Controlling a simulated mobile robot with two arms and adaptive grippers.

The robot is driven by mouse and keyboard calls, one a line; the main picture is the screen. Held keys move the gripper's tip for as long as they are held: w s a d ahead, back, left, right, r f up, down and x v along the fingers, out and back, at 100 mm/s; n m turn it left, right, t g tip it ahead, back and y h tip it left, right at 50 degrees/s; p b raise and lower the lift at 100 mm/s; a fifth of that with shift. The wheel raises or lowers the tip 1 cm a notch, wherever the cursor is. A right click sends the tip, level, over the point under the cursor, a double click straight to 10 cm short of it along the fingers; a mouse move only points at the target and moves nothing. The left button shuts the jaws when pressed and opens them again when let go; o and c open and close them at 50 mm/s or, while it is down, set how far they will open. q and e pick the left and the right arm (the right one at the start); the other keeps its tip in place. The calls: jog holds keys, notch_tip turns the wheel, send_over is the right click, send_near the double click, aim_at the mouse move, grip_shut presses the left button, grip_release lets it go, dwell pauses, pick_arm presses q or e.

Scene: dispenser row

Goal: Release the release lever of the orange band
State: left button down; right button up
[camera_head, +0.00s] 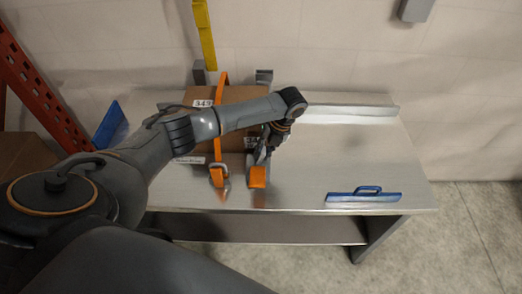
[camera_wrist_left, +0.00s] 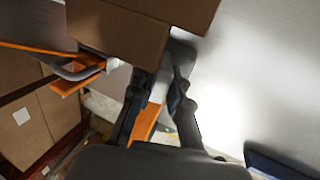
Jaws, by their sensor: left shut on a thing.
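The orange band (camera_head: 218,140) runs down over the cardboard boxes on the metal table. Its lower end has an orange and grey metal fitting (camera_head: 218,178), also seen at the left of the wrist view (camera_wrist_left: 80,72). A second orange piece with a pale grey part (camera_head: 258,178) hangs at the table's front edge. My left gripper (camera_head: 265,152) is just above that piece. In the wrist view, my left gripper (camera_wrist_left: 168,85) is shut on the pale grey and orange piece (camera_wrist_left: 147,120), which looks like the release lever. The fingers partly hide it. My right gripper is not in view.
A cardboard box (camera_head: 240,94) stands on the table (camera_head: 330,150), partly behind my arm. A blue handled tool (camera_head: 364,196) lies at the front right. A red rack (camera_head: 40,85) stands left. The table's right side is mostly clear.

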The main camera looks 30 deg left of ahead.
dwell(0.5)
pick_arm(q)
jog(key=c, duration=1.3)
grip_release()
jog(key=shift+w, duration=0.1)
jog(key=v, duration=1.2)
jog(key=shift+d+f, duration=0.1)
jog(key=shift+d, duration=0.1)
